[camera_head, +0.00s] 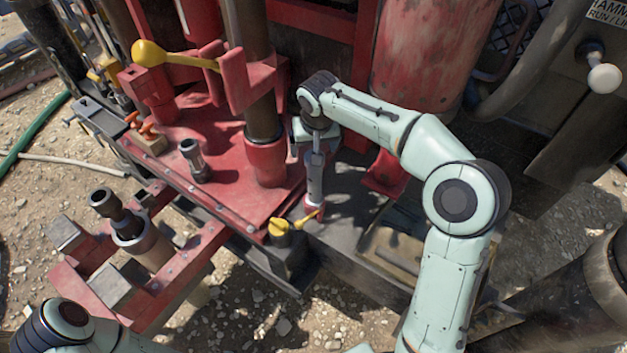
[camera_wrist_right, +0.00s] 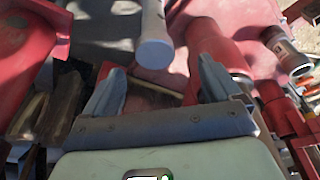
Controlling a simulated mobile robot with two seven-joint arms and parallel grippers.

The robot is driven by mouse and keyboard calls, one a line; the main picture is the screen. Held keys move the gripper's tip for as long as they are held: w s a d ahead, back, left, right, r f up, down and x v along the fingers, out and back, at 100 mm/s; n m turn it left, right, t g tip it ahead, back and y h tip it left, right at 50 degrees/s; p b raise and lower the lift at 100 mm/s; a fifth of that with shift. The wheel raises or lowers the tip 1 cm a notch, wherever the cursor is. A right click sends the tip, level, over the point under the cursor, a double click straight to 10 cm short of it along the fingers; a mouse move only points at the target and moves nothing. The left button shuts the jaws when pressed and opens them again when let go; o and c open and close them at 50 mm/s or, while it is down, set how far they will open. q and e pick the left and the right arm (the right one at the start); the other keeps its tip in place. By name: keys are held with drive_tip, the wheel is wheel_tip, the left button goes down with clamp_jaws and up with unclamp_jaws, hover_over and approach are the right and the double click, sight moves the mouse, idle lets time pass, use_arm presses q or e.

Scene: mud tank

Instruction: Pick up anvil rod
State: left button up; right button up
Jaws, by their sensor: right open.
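A grey metal rod, which appears to be the anvil rod (camera_head: 315,178), stands upright at the right edge of the red deck, with a thinner upper end and a red foot. My right gripper (camera_head: 316,134) is above it, pointing down near the thin upper end. In the right wrist view my gripper (camera_wrist_right: 161,68) is open, its two grey fingers apart. The rod (camera_wrist_right: 153,30) shows between and beyond the fingertips, its rounded end facing the camera; I see no grip on it. My left gripper is out of view; only part of my left arm shows at bottom left.
A red post (camera_head: 266,160) stands close left of the rod, and a large red cylinder (camera_head: 425,50) rises behind. A yellow-knobbed lever (camera_head: 150,53) and a short dark fitting (camera_head: 195,160) are further left. A yellow valve handle (camera_head: 280,228) is at the rod's foot.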

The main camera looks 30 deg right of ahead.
hover_over(315, 184)
drive_tip(key=x, duration=0.4)
drive_tip(key=shift+s+a+f, duration=0.15)
drive_tip(key=shift+s+a, duration=0.1)
drive_tip(key=shift+s, duration=0.05)
drive_tip(key=x, duration=0.3)
drive_tip(key=d+x, duration=0.1)
drive_tip(key=x, duration=0.1)
drive_tip(key=shift+w+f+p, duration=0.25)
drive_tip(key=shift+w+p, duration=0.1)
drive_tip(key=shift+w, duration=0.1)
drive_tip(key=shift+s, duration=0.15)
drive_tip(key=c, duration=0.4)
clamp_jaws()
drive_tip(key=shift+r, duration=0.15)
